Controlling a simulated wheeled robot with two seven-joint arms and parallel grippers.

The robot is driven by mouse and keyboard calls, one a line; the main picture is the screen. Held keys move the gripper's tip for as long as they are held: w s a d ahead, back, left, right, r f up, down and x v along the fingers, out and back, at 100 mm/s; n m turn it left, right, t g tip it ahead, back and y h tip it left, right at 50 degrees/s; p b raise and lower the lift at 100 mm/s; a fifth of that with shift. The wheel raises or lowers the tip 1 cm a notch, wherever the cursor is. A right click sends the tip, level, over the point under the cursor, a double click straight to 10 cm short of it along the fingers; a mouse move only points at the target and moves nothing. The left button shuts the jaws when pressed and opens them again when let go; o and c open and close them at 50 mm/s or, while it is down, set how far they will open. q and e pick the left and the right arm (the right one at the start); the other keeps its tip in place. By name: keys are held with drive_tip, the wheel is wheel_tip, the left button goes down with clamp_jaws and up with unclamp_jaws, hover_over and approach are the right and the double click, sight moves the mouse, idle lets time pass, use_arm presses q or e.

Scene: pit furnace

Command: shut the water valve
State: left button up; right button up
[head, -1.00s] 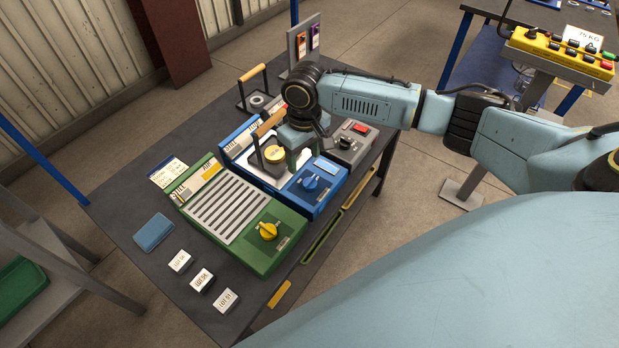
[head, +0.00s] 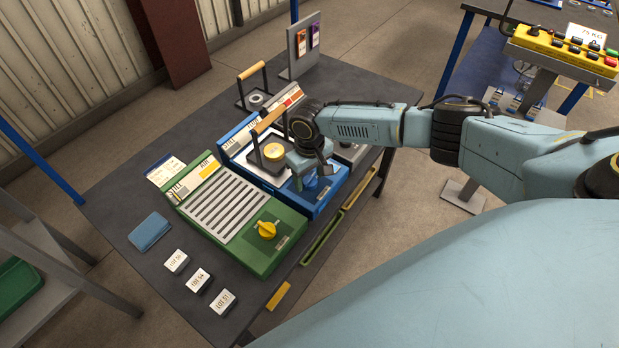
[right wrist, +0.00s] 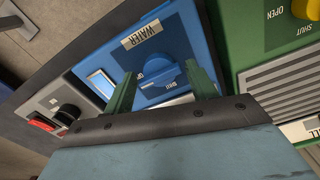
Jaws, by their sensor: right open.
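In the head view the knob (head: 310,181) is mostly covered by my right gripper (head: 312,178). My right gripper, with green fingers, also fills the front of the right wrist view (right wrist: 162,90). It is open, with one finger on each side of the knob. I cannot tell whether the fingers touch it. My left gripper is not in view.
A green panel with a yellow knob (head: 267,230) stands left of the blue one. A grey box with a red switch and a black knob (right wrist: 66,114) is on the other side. Lot blocks (head: 198,279) lie at the table's front left.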

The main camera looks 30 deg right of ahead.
drive_tip(key=shift+f, duration=0.25)
drive_tip(key=c, duration=0.7)
